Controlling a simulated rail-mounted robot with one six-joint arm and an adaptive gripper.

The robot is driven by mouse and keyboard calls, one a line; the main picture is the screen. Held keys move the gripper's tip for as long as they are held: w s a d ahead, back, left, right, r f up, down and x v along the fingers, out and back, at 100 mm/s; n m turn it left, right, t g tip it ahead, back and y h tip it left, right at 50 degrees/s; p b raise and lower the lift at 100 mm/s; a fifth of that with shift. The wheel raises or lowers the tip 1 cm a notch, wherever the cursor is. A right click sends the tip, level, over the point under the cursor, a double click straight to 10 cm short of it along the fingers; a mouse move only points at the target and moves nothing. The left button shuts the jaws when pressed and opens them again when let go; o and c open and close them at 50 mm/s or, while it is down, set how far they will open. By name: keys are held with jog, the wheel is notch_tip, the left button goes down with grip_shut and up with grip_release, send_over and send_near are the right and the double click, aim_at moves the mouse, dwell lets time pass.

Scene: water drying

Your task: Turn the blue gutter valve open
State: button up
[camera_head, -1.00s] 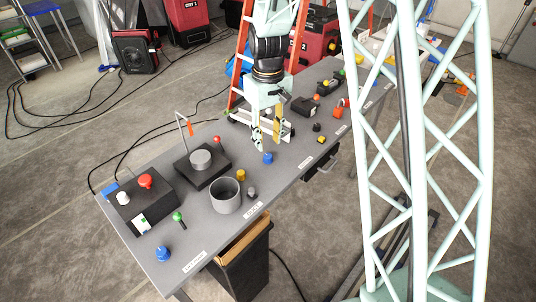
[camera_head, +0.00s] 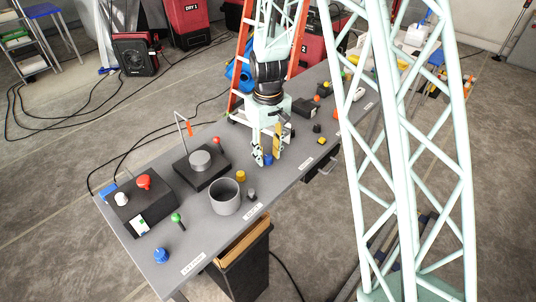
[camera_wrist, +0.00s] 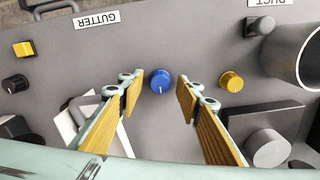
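The blue gutter valve (camera_head: 268,158) is a small round knob on the grey bench top, partly hidden by my fingers in the head view. In the wrist view the blue valve (camera_wrist: 161,81) shows a white pointer mark aimed toward the bottom of the picture. The GUTTER label (camera_wrist: 97,21) is upside down above and left of it. My gripper (camera_head: 267,163) points down at the valve. In the wrist view my gripper (camera_wrist: 157,90) is open, one finger on each side of the valve with gaps between. How far the fingertips are above the bench is unclear.
A yellow knob (camera_wrist: 231,81) sits right of the valve in the wrist view, near a black knob (camera_wrist: 259,26). A grey cup (camera_head: 225,197) and a black box with a round grey top (camera_head: 201,161) stand left of my gripper. Another blue knob (camera_head: 161,255) is at the bench's near end.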

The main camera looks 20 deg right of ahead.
jog(key=shift+c, duration=0.3)
jog(key=c, duration=0.8)
jog(key=shift+m, duration=0.4)
jog(key=m, duration=0.6)
jog(key=shift+m, duration=0.4)
jog(key=m, duration=0.5)
jog(key=shift+m, duration=2.7)
